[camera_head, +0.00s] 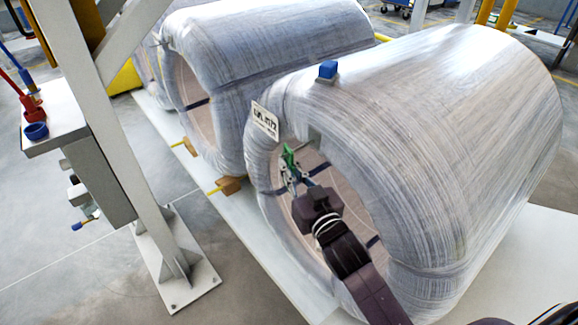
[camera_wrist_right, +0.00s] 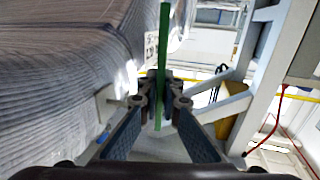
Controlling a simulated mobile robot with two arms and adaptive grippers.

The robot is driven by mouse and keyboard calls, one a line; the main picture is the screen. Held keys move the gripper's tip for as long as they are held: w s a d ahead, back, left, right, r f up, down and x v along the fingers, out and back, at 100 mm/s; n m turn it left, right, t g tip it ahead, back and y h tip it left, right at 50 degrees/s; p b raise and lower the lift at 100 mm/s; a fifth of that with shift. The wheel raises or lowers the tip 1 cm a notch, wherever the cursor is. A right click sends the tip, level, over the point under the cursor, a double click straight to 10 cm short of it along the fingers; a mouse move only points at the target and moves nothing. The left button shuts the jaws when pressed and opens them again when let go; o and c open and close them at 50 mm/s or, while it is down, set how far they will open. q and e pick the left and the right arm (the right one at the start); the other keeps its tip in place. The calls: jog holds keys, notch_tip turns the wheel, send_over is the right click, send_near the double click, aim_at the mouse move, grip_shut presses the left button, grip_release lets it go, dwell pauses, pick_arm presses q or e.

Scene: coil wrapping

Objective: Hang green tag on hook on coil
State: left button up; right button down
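The green tag (camera_head: 289,157) is upright at the tips of my right gripper (camera_head: 291,178), in front of the near coil's open end. In the right wrist view the green tag (camera_wrist_right: 162,45) shows edge-on as a thin strip, with the fingertips of my right gripper (camera_wrist_right: 160,98) closed on it. The wrapped coil (camera_head: 430,110) lies on its side. A white printed label (camera_head: 265,120) is on its upper left rim, above the tag. I cannot make out the hook clearly. My left gripper is not in view.
A second wrapped coil (camera_head: 265,45) lies behind. A blue block (camera_head: 327,70) sits on top of the near coil.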

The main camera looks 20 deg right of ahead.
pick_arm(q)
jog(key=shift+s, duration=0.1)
pick_arm(e)
jog(key=c, duration=2.2)
grip_release()
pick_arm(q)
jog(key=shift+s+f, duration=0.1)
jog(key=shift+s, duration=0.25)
pick_arm(e)
jog(key=shift+o, duration=0.6)
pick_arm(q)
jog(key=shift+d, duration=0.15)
pick_arm(e)
jog(key=shift+s+f, duration=0.1)
jog(key=shift+s, duration=0.45)
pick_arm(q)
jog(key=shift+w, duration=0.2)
pick_arm(e)
jog(key=s+d, duration=0.1)
jog(key=s, duration=1)
